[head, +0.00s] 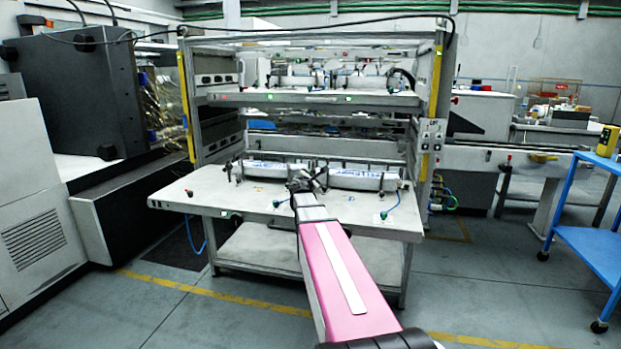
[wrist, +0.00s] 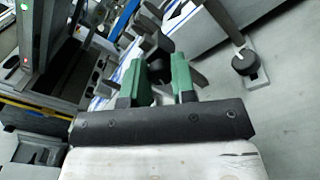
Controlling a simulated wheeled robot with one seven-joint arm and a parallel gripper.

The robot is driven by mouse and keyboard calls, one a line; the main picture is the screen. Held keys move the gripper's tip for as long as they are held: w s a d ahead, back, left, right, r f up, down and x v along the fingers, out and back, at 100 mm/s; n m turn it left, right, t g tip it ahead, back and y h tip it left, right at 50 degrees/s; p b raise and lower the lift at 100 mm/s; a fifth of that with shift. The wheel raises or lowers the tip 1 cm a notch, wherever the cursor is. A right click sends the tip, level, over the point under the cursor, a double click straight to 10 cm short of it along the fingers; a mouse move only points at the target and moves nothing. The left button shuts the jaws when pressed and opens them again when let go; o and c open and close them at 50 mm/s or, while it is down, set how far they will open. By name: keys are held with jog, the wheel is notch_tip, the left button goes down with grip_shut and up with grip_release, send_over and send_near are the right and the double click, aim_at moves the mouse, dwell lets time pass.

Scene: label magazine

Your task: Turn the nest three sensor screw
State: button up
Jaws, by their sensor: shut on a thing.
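My gripper (wrist: 167,70) shows two green fingers in the wrist view, closed on a dark round knob (wrist: 160,68), which looks like the sensor screw. The fingers hide part of it. In the head view my gripper (head: 303,182) is at the lower table, between two white label stacks with blue print, the left stack (head: 265,170) and the right stack (head: 357,180). The knob is too small to make out there. I cannot read a nest number.
A similar black knob (wrist: 245,64) stands on a small plate at the right in the wrist view. An upper shelf (head: 310,97) overhangs behind. A blue cart (head: 590,245) stands far right.

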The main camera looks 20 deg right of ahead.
jog(key=o, duration=0.7)
jog(key=shift+c, duration=0.2)
jog(key=shift+s, duration=0.1)
jog(key=v, duration=1)
jog(key=shift+s+a, duration=0.3)
